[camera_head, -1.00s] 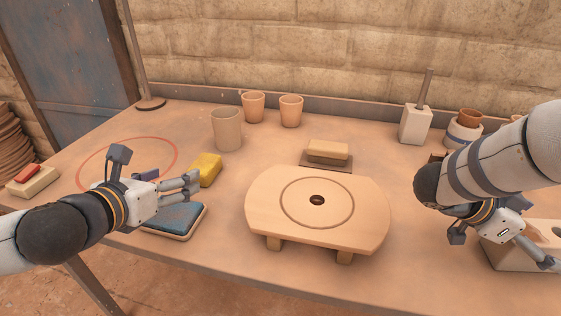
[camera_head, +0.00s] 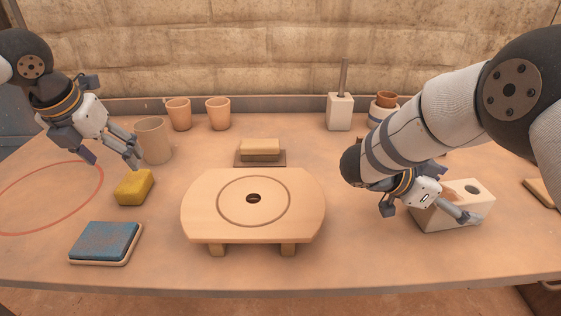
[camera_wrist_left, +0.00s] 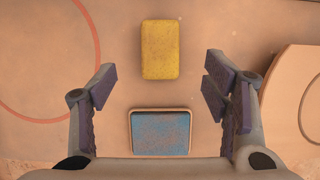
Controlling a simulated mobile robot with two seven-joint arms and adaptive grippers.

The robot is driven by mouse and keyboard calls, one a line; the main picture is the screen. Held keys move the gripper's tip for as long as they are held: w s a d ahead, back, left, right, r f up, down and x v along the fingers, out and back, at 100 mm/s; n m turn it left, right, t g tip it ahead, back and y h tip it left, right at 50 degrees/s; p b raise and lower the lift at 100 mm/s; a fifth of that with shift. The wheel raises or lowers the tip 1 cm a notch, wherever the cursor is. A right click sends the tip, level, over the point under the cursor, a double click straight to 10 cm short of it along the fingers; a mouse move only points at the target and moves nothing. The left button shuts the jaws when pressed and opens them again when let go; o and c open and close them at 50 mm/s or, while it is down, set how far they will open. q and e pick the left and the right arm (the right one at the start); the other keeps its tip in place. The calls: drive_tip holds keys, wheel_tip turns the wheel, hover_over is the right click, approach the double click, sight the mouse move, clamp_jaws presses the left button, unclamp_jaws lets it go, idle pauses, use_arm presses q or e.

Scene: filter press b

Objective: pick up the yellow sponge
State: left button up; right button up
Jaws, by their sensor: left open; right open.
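The yellow sponge (camera_head: 134,187) lies on the table at the left, behind the blue pad in its tray. In the left wrist view the sponge (camera_wrist_left: 160,49) is at the upper middle, ahead of the fingertips and centred between them. My left gripper (camera_head: 135,157) is above and just behind the sponge in the head view, pointing down. It is open and empty, and it also shows in the left wrist view (camera_wrist_left: 158,82). My right gripper (camera_head: 470,217) is at the right, beside a pale block with a hole; its fingers are partly unclear there.
The blue pad (camera_head: 106,241) lies in front of the sponge. A wooden board on feet (camera_head: 254,228) stands to its right. A grey cup (camera_head: 153,141) and two clay cups (camera_head: 179,114) stand behind. The pale block (camera_head: 452,209) is at right. A red circle marks the table at left.

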sight(132, 180)
use_arm(q)
drive_tip(key=x, duration=1)
drive_tip(key=shift+s, duration=0.25)
drive_tip(key=c, duration=1.2)
wheel_tip(132, 180, up, 10)
drive_tip(key=shift+r, duration=0.1)
